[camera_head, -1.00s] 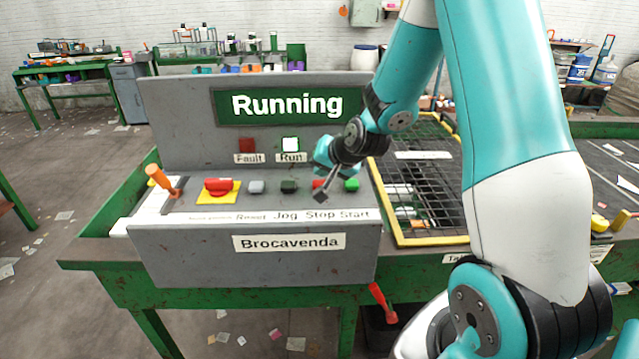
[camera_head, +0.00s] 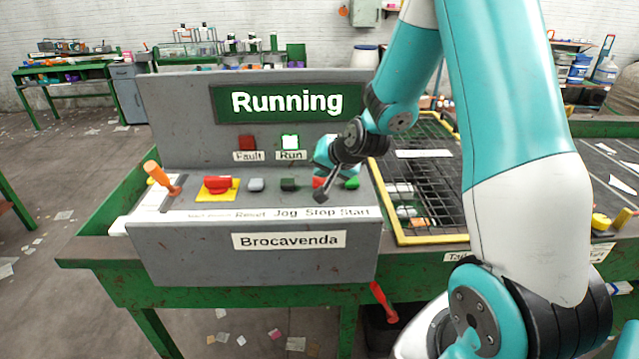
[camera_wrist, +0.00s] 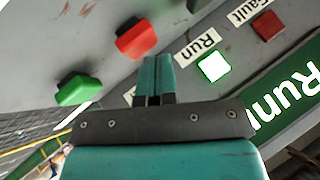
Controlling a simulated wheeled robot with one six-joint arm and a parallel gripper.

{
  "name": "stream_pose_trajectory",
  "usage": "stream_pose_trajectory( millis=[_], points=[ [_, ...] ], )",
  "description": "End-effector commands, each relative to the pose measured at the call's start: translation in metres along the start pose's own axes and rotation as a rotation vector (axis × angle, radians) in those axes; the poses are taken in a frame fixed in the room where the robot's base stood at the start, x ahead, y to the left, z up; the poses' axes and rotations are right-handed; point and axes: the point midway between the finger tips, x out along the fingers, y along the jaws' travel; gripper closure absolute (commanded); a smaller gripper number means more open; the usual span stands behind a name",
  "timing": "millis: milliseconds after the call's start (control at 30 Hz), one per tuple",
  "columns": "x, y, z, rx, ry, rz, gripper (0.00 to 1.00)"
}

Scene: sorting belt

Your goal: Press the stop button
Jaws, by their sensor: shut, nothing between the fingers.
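In the wrist view the red stop button (camera_wrist: 136,38) is in full sight, just beyond my fingertips. In the wrist view my shut fingers (camera_wrist: 155,60) point towards the panel just beside the button. I cannot tell whether they touch anything. The display (camera_head: 288,103) reads "Running".
The green start button (camera_head: 352,184) is close on the right, the black jog button (camera_head: 289,186) on the left. Further left are a grey reset button (camera_head: 256,185), a red mushroom button on yellow (camera_head: 217,186) and an orange lever (camera_head: 163,179). The white Run lamp (camera_head: 290,142) is lit.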

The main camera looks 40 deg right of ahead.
Motion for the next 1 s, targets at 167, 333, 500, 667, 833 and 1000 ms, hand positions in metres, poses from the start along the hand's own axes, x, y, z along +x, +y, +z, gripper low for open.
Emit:
stream_pose_trajectory(
  millis=[167, 333, 500, 667, 833, 1000],
  points=[
    [-0.0002, -0.0002, -0.0001, 0.0, 0.0, 0.0, 1.0],
    [0.0001, 0.0, 0.0001, 0.0, 0.0, 0.0, 1.0],
    [0.0014, 0.001, 0.0011, 0.0, 0.0, 0.0, 1.0],
    [0.0029, 0.0021, 0.0021, 0.0, 0.0, 0.0, 1.0],
    [0.0043, 0.0031, 0.0032, 0.0, 0.0, 0.0, 1.0],
    [0.0058, 0.0042, 0.0044, 0.0, -0.001, 0.0, 1.0]
  ],
)
